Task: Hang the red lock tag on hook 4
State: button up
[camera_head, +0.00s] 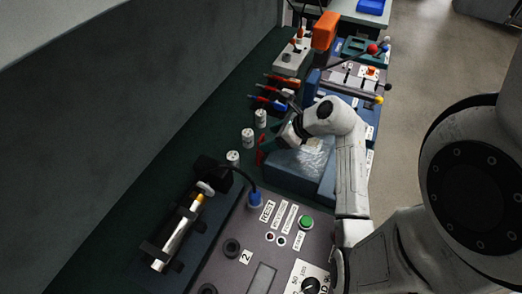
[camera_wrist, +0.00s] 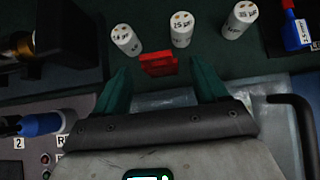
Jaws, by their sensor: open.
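The red lock tag (camera_wrist: 158,64) lies on the dark green bench surface, just ahead of my gripper (camera_wrist: 162,76) in the wrist view. My gripper's two green fingers are open, one on each side of the tag's near edge, and it is not clear whether either touches it. In the head view a small bit of red (camera_head: 260,156) shows beside my gripper (camera_head: 270,144), mostly hidden by it. I cannot make out hook 4 in either view.
Several white labelled cylinders, one of them here (camera_wrist: 181,29), stand just beyond the tag. A blue box with a clear sheet (camera_head: 300,160) is right of my gripper. A control panel (camera_head: 235,275) is in front. Red and blue tools (camera_head: 270,103) lie behind.

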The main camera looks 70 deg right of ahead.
aim_at(261, 139)
jog(key=shift+a+p+x, duration=0.2)
jog(key=shift+p+x, duration=0.25)
jog(key=shift+x, duration=2.1)
